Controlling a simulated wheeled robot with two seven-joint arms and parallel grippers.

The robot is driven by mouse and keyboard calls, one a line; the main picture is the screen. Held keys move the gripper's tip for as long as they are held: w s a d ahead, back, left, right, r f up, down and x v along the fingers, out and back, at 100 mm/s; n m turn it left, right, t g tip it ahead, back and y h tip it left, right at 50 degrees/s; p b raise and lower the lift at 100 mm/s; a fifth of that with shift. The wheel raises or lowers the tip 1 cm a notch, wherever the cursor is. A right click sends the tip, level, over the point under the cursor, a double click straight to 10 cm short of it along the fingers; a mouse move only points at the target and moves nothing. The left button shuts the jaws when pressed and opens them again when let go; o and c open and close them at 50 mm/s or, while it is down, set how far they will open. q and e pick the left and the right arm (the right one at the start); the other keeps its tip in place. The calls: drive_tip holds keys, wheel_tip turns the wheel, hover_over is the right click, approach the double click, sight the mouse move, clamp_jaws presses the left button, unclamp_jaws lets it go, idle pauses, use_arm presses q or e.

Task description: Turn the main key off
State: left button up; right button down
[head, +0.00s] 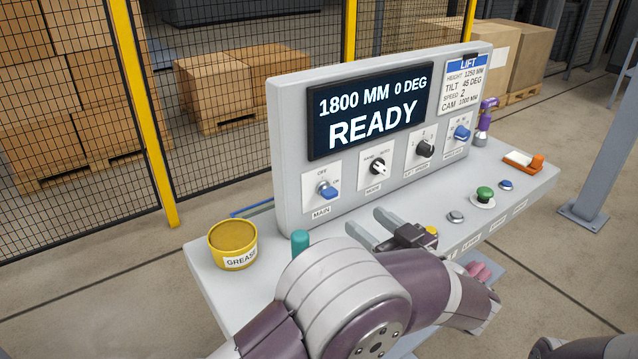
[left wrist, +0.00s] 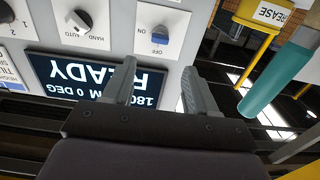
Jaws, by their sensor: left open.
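The main key (head: 327,191) is a blue-handled switch on a white plate marked MAIN, OFF and ON, at the lower left of the upright panel. In the left wrist view the key (left wrist: 160,35) appears upside down, just beyond the fingertips. Its exact angle is hard to tell. The lit screen (head: 368,108) above it reads 1800 MM, 0 DEG, READY. My left gripper (head: 366,220) is open and empty, in front of the panel, right of and below the key. Its fingers (left wrist: 158,72) point toward the panel, apart from the key. My right gripper is out of view.
A yellow grease tin (head: 233,246) and a teal cylinder (head: 300,243) stand on the console's left part. MODE (head: 378,167) and other knobs sit right of the key. A green button (head: 485,194) and a purple item (head: 484,118) are at the right.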

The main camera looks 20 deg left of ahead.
sight(334, 194)
use_arm(q)
drive_tip(key=x, duration=1.1)
drive_tip(key=shift+w+a, duration=0.2)
drive_tip(key=c, duration=1.1)
